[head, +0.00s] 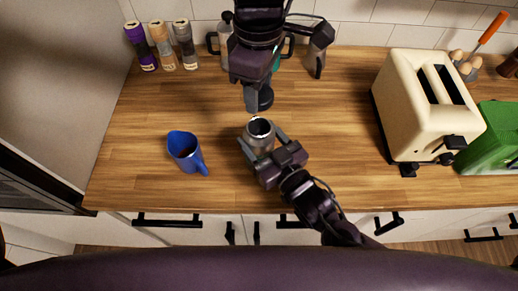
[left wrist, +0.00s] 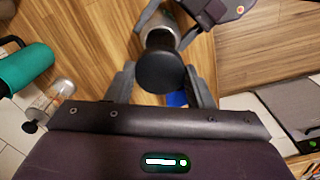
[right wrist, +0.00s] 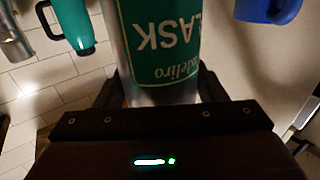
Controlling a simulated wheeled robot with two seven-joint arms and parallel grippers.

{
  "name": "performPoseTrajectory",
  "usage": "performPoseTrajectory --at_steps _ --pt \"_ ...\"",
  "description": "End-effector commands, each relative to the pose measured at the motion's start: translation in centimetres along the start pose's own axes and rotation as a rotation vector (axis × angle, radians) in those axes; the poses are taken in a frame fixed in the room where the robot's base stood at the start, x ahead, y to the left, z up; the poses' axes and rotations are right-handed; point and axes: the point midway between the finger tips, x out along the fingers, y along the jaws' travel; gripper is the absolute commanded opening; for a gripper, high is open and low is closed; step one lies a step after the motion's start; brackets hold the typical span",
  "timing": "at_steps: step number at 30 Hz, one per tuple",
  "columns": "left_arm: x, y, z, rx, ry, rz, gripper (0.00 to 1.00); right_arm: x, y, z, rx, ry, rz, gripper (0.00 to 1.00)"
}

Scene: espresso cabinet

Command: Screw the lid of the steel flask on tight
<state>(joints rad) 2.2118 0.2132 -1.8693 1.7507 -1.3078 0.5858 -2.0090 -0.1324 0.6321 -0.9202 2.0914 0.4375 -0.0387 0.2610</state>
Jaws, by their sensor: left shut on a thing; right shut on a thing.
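The steel flask (head: 258,136) stands upright on the wooden counter, its open mouth showing in the head view. Its green label (right wrist: 165,45) fills the right wrist view. My right gripper (head: 262,152) is shut around the flask's body. My left gripper (head: 257,98) is shut on the black lid (head: 266,98), which also shows between the fingers in the left wrist view (left wrist: 160,72). The lid is held apart from the flask, above and behind its mouth in the head view. The fingers partly hide the lid, and the lid's underside is hidden.
A cream toaster (head: 420,95) and a green object (head: 490,140) are at the right. Counter around the flask is clear.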

Motion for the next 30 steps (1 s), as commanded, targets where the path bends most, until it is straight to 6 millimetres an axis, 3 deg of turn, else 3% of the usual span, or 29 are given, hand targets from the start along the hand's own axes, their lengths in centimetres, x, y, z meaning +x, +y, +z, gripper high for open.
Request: performPoseTrajectory --at_steps 5,15,30 --pt "0.6 0.0 0.0 0.000 0.000 -0.002 0.26 0.0 0.0 0.0 0.000 0.000 0.000 0.23" --pt "4.9 -0.1 0.1 0.000 0.001 -0.001 0.26 0.0 0.0 -0.1 0.000 0.001 0.000 0.23" --pt "5.0 -0.1 0.1 0.000 0.002 0.000 0.26 0.0 0.0 -0.1 0.000 0.001 0.000 0.23"
